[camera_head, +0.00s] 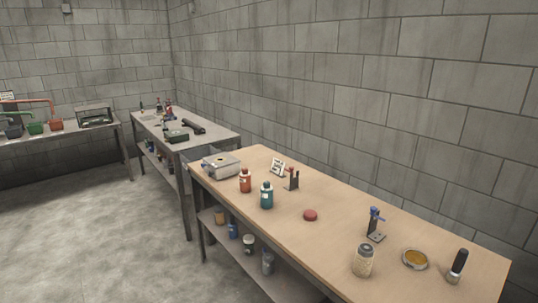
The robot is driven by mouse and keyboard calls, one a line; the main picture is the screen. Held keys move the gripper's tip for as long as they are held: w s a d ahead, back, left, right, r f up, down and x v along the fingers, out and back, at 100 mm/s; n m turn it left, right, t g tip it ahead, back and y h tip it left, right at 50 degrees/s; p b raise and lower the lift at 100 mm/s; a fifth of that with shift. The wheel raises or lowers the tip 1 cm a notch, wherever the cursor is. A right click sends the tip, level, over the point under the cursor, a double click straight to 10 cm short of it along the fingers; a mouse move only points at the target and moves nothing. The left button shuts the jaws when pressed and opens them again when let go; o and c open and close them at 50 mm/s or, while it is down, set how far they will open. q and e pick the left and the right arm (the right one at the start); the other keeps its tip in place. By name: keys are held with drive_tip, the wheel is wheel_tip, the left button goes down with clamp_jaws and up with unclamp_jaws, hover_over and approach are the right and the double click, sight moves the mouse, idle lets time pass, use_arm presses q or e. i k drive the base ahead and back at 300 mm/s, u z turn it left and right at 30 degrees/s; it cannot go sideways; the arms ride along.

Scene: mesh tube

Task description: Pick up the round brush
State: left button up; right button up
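An upright tool with a black handle and a lighter lower end, probably the round brush (457,266), stands near the right end of the wooden workbench (340,235). Its bristles are too small to make out. A shallow round dish (415,259) with amber contents sits just left of it, apart from it. A pale mesh-like cylinder (362,262) with a grey top stands further left, near the front edge. Neither of my grippers shows in the head view.
A blue-topped stand (375,224), a red round item (310,215), a teal bottle (267,195), a red bottle (245,180) and a metal box (221,165) are on the bench. Cans sit on its lower shelf. A block wall runs behind. Floor (110,225) at left is clear.

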sight(454, 273)
drive_tip(key=z, duration=1.45)
